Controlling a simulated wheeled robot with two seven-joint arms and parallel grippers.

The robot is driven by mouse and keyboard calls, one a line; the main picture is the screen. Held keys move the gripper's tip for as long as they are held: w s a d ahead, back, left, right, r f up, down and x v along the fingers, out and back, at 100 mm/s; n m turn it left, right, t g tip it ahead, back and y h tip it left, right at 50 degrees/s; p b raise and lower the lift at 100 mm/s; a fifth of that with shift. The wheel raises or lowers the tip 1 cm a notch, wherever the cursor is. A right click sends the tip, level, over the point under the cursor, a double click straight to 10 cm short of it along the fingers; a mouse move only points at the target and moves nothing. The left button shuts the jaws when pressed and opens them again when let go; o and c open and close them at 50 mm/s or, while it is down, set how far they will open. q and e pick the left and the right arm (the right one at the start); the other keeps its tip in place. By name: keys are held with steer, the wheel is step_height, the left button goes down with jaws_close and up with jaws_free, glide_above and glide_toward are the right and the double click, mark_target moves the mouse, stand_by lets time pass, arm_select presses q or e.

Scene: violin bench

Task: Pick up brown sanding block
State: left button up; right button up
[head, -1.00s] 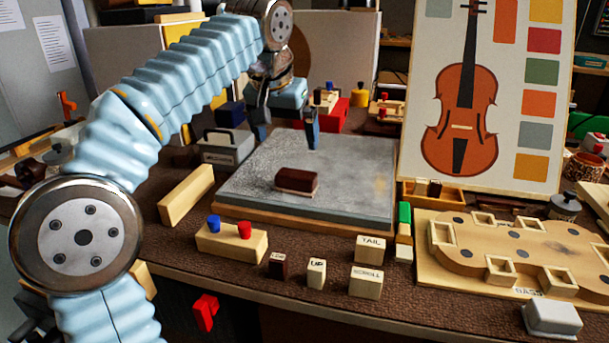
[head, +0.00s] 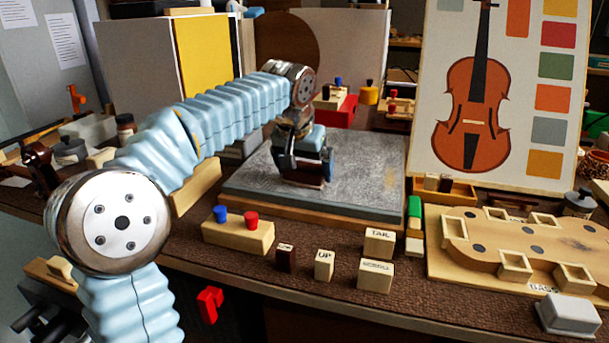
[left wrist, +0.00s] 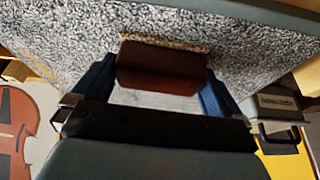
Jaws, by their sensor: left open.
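The brown sanding block (left wrist: 162,66) lies on the grey speckled slab (head: 245,185); a gritty tan strip shows along one edge in the left wrist view. My left gripper (head: 306,172) is over the block, pointing down. In the left wrist view its blue fingers (left wrist: 158,78) are open, one on each side of the block, with a small gap visible at the sides. In the head view the gripper hides most of the block. My right gripper is not in view.
A wooden block with blue and red pegs (head: 238,237) and several lettered blocks, such as TAIL (head: 379,241), stand in front of the slab. A violin panel (head: 490,60) and a wooden form (head: 470,262) are at the right. The slab's front is clear.

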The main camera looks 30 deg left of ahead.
mark_target(307, 162)
arm_select(q)
steer(key=shift+c, duration=0.3)
steer(key=c, duration=0.6)
steer(key=shift+r, duration=0.15)
steer(key=shift+r, duration=0.25)
step_height(307, 162, up, 3)
steer(key=shift+r+p, duration=0.1)
steer(key=shift+p, duration=0.45)
steer(key=s+d+r, duration=0.2)
steer(key=s+r, duration=0.1)
steer(key=s, duration=0.1)
steer(key=s+d+r, duration=0.2)
steer(key=s+r, duration=0.1)
steer(key=s, duration=0.1)
steer(key=s+d+r, duration=0.2)
steer(key=s+r, duration=0.1)
steer(key=s, duration=0.1)
steer(key=shift+s+d, duration=0.2)
steer(key=shift+d, duration=0.2)
